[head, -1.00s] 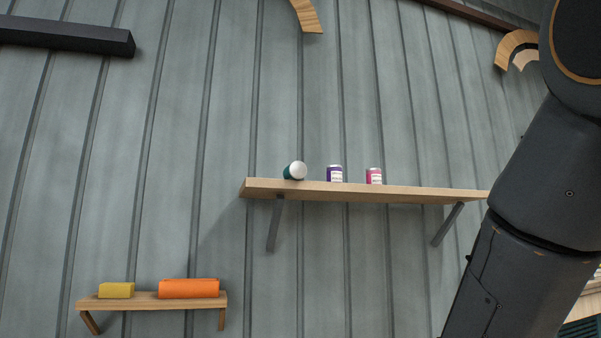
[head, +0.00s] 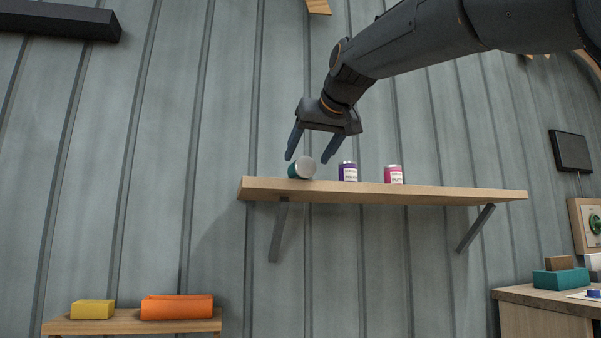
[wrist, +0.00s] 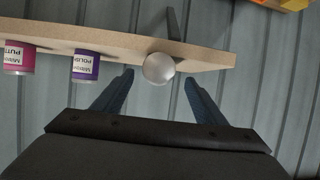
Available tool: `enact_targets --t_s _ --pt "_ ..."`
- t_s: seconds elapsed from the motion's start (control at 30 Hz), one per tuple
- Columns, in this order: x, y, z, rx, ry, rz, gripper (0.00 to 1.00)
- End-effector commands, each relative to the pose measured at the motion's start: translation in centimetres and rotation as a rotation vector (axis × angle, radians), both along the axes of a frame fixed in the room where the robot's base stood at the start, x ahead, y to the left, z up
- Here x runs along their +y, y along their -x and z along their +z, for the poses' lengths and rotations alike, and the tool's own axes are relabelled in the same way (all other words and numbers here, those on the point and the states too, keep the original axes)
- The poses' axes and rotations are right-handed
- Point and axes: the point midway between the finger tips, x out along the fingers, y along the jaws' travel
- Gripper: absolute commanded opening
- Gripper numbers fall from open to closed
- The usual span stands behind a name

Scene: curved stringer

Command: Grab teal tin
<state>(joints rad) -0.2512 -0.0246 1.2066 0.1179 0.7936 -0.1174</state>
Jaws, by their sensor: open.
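The teal tin (head: 302,168) lies on its side near the left end of the wooden shelf (head: 430,194), its pale round end facing right. In the wrist view, the tin's pale end (wrist: 158,69) shows ahead of the gap between my fingers, and its teal side is hidden. My gripper (head: 308,160) is open and points down at the tin from above in the head view. The fingers also show either side of the tin in the wrist view (wrist: 158,80). I cannot tell whether a finger touches it.
A purple tin (head: 348,172) and a pink tin (head: 394,175) stand upright to the right on the same shelf. A lower shelf (head: 130,325) at left holds a yellow block (head: 93,309) and an orange roll (head: 177,307). A counter (head: 545,300) with a teal box stands at right.

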Motion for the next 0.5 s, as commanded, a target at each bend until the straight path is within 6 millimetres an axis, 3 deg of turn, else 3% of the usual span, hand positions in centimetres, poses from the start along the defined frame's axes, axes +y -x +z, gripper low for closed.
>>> enact_targets --t_s 0.1,0.5 --pt "0.2 -0.7 0.3 -0.007 -0.002 -0.001 0.66" --pt "1.1 -4.3 -1.4 -0.005 0.0 -0.004 0.66"
